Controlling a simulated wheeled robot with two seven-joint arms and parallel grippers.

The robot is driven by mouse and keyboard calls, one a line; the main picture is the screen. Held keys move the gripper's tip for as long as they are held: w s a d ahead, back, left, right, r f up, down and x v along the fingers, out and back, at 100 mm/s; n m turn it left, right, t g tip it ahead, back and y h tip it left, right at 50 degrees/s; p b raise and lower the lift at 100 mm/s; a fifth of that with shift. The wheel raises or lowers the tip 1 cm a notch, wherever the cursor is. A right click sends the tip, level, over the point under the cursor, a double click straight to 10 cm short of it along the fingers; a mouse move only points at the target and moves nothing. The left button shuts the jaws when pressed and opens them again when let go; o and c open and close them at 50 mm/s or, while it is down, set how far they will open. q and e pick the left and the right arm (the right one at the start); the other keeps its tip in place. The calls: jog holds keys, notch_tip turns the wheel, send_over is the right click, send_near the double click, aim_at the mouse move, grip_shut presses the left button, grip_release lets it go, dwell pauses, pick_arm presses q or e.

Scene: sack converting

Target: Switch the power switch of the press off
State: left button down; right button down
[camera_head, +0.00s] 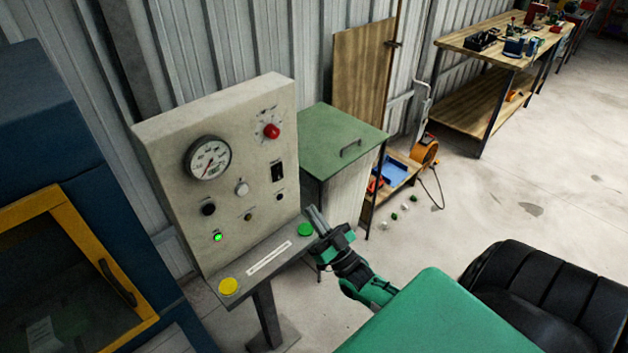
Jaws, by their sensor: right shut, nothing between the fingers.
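The press's control panel (222,130) is a cream upright box on a stand. A black rocker switch (277,171) sits on its right side, probably the power switch; its position is too small to tell. A red knob (271,131) on a dial is above it. A green lamp (217,237) at the lower left is lit. My right gripper (314,212) is shut and empty, pointing up beside the panel's lower right corner, close to the green button (305,230) on the sloped ledge. It is below and right of the rocker switch. My left gripper is not in view.
A round gauge (208,158) and small knobs share the panel. A yellow button (228,286) sits on the ledge's left end. A blue machine with a yellow-framed door (75,265) stands left. A green cabinet (342,140) stands behind right. Open floor lies to the right.

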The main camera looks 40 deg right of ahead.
aim_at(280, 173)
jog(key=shift+w+a+r+p, duration=0.1)
jog(key=shift+w+r+p, duration=0.6)
jog(key=shift+w, duration=0.85)
jog(key=shift+w+a+r+p, duration=0.15)
jog(key=shift+w+r+p, duration=0.5)
jog(key=shift+w, duration=0.9)
jog(key=shift+w+a+r+p, duration=0.1)
jog(key=shift+w+r+p, duration=0.35)
jog(key=shift+w+p, duration=0.75)
jog(key=shift+w+b, duration=0.35)
